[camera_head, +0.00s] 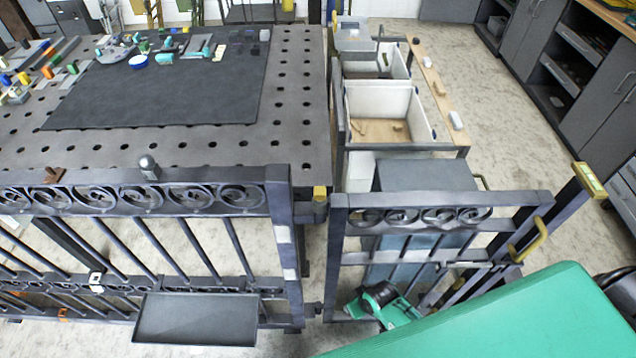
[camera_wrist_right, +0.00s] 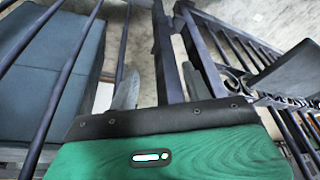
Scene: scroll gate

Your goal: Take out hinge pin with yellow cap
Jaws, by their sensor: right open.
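The hinge pin's yellow cap (camera_head: 320,193) shows in the head view at the top of the hinge, between the fixed fence panel (camera_head: 279,225) and the gate leaf (camera_head: 440,200). The pin's shaft is hidden. My right gripper (camera_wrist_right: 160,72) is open in the right wrist view, its two grey fingers on either side of a dark upright post (camera_wrist_right: 168,50). I see nothing held between them. In the head view, a green and black part of my right arm is low by the gate, below the cap. My left gripper is not in view.
A perforated table (camera_head: 310,110) with a black mat (camera_head: 190,110) stands behind the fence. White bins (camera_head: 385,100) stand behind the gate. A dark tray (camera_head: 195,318) is on the fence's front. A brass handle (camera_head: 532,240) is at the gate's right. Open floor lies right of the bins.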

